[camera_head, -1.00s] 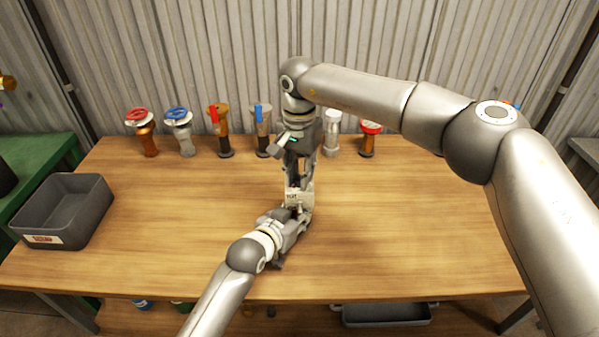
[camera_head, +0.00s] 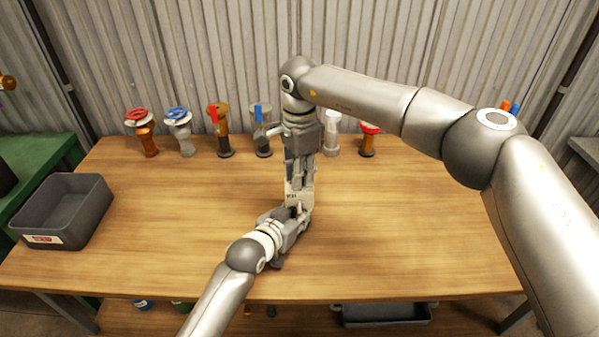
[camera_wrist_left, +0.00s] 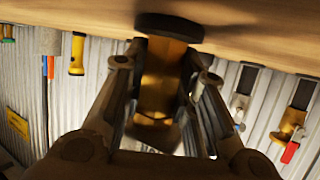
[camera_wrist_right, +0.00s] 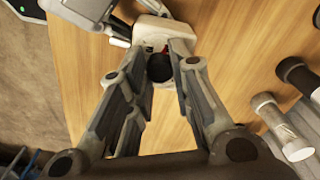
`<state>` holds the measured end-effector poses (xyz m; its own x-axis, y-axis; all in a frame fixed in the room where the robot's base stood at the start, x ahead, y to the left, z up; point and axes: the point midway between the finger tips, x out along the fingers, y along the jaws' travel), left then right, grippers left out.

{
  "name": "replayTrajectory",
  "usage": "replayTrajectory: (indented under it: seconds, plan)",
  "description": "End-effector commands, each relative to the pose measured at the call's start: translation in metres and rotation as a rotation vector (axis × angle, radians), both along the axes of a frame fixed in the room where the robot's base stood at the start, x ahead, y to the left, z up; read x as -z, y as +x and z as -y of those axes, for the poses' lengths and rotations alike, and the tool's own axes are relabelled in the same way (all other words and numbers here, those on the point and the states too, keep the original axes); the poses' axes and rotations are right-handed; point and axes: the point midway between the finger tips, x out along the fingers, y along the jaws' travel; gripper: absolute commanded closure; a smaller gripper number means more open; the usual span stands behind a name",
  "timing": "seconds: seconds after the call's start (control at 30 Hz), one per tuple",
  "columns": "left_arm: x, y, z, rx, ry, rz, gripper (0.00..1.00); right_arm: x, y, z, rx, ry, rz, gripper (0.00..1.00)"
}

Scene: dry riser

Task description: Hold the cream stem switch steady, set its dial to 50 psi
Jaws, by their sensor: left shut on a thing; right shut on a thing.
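The cream stem switch (camera_head: 297,192) stands near the middle of the bench, mostly hidden by my grippers. In the right wrist view its cream body (camera_wrist_right: 150,32) and round black dial (camera_wrist_right: 160,68) show. My left gripper (camera_wrist_left: 168,58) is shut on its brass stem (camera_wrist_left: 160,85), above the dark round base (camera_wrist_left: 168,27); this view is upside down. In the head view my left gripper (camera_head: 294,212) comes from the front. My right gripper (camera_head: 299,178) points down from above, its fingers shut on the dial. The dial's markings are not readable.
Several valves line the back of the bench, including a red-wheel one (camera_head: 145,130), a blue-wheel one (camera_head: 182,131) and a red-topped one (camera_head: 369,140). A dark grey bin (camera_head: 88,214) sits at the left end.

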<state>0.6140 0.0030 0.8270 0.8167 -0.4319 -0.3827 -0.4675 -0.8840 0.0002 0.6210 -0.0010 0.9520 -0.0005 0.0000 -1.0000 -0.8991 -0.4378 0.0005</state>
Motion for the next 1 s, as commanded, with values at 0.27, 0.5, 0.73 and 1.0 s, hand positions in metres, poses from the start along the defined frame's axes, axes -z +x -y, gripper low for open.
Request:
replayTrajectory:
  seconds: [0.27,0.5,0.73,1.0]
  plan:
    - [0.0006,0.0,-0.0005,-0.001,0.001,-0.001,1.0,0.0,0.0004,0.0009,0.263,-0.001,0.001,1.0]
    - [0.0005,-0.0001,-0.0005,-0.001,0.001,-0.001,1.0,0.0,0.0002,0.0011,0.491,-0.001,0.001,1.0]
    - [0.0005,-0.0001,-0.0004,-0.001,0.001,-0.001,1.0,-0.0003,-0.0001,0.0011,0.709,-0.001,0.001,1.0]
    - [0.0006,-0.0002,-0.0004,-0.001,0.001,-0.002,1.0,-0.0003,-0.0001,0.0013,0.966,-0.001,0.003,1.0]
